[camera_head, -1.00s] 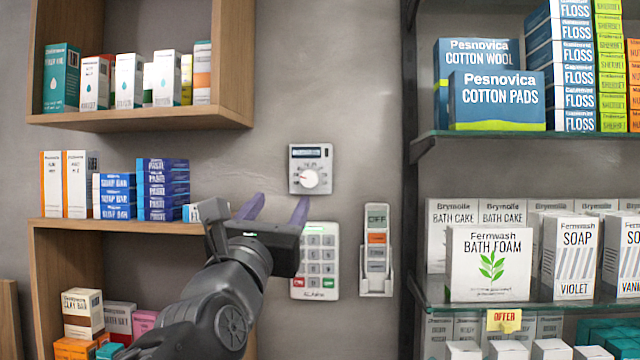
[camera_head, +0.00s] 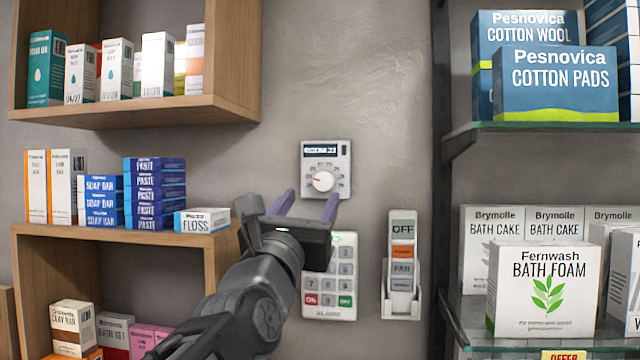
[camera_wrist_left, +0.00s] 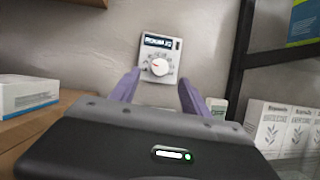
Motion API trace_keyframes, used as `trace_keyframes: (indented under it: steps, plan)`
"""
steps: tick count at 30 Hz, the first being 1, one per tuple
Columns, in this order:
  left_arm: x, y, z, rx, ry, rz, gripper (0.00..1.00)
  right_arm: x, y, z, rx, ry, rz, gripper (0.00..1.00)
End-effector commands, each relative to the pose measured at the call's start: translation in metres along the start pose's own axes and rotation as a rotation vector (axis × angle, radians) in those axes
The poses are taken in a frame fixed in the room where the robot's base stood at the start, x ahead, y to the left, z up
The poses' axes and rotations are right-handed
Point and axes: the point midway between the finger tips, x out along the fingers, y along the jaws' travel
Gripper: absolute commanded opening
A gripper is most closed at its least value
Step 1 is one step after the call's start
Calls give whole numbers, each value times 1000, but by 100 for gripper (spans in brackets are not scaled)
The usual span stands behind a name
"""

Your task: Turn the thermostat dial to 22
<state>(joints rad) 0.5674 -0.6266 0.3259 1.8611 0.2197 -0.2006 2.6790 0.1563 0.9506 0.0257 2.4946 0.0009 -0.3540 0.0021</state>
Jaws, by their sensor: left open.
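The thermostat (camera_head: 326,169) is a white wall panel with a dark display at its top and a round white dial (camera_head: 323,181) below it. A small red mark shows on the dial's left side; the display digits are too small to read surely. My left gripper (camera_head: 308,202) is open and empty, its two purple fingers pointing up just below and in front of the dial. In the left wrist view the thermostat (camera_wrist_left: 160,58) and its dial (camera_wrist_left: 159,67) sit ahead, above and between the fingertips (camera_wrist_left: 158,80), apart from them. My right gripper is not in view.
A keypad (camera_head: 330,277) is on the wall below the thermostat, partly behind my gripper. A remote in a holder (camera_head: 402,265) hangs to its right. Wooden shelves (camera_head: 120,236) with boxes are at left; glass shelves (camera_head: 540,127) with boxes at right.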

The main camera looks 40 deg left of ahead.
Motion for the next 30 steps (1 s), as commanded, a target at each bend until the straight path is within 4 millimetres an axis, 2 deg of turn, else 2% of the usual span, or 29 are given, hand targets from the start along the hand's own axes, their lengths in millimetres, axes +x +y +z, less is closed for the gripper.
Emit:
trace_keyframes:
  steps: [9,13,23,30]
  plan:
    - [50,1,3,0,3,0,54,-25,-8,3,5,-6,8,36]
    - [63,0,2,0,2,0,54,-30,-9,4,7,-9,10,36]
    - [67,0,0,-1,0,0,54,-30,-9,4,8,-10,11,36]
    - [67,0,0,-1,0,0,36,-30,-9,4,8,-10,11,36]
